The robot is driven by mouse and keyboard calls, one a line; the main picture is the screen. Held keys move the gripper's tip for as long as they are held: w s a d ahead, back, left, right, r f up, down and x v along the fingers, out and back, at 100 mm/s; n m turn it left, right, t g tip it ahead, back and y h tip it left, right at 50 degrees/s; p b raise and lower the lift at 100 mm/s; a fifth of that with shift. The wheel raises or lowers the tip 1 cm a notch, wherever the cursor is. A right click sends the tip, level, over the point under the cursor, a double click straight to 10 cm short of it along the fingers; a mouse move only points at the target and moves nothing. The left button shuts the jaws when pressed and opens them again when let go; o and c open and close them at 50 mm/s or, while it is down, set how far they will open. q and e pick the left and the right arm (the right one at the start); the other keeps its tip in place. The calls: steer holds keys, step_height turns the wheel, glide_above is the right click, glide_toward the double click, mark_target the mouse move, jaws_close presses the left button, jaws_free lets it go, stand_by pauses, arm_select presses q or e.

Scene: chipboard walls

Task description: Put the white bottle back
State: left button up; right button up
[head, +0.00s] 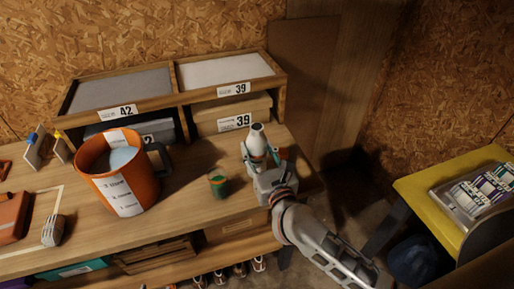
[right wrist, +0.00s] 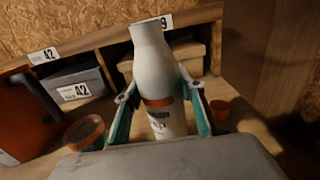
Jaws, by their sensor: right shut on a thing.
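The white bottle (head: 257,140) is upright at the right end of the wooden bench, in front of the shelf compartment marked 39. It also shows in the right wrist view (right wrist: 155,65), with an orange band and dark print. My right gripper (head: 262,162) is shut on the bottle, with a teal-lined finger on each side of it in the right wrist view (right wrist: 160,118). I cannot tell whether the bottle's base touches the bench. My left gripper is not in view.
An orange bucket (head: 130,185) and a small green cup with an orange rim (head: 218,184) stand left of the bottle. The wooden shelf unit (head: 178,98) stands behind, with labelled boxes. A yellow table (head: 424,191) is at the right.

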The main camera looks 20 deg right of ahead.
steer(key=shift+f+b, duration=0.65)
steer(key=shift+f, duration=0.1)
steer(key=o, duration=1.5)
steer(key=shift+o, duration=0.6)
steer(key=shift+f, duration=0.15)
steer(key=s+a+n+t+y, duration=0.1)
steer(key=s+a+n+y, duration=0.15)
steer(key=s+n, duration=1.15)
steer(key=s+d+f+n+g, duration=0.2)
steer(key=s+f+n, duration=0.1)
steer(key=f+n, duration=0.5)
steer(key=s+d+f+n+g, duration=0.2)
steer(key=s+f+n+g, duration=0.1)
steer(key=f+n, duration=0.5)
steer(key=s+d+f+n+g, duration=0.1)
steer(key=s+f+n+g, duration=0.2)
steer(key=f+n, duration=0.6)
steer(key=shift+d+n, duration=0.4)
steer(key=shift+n, duration=0.1)
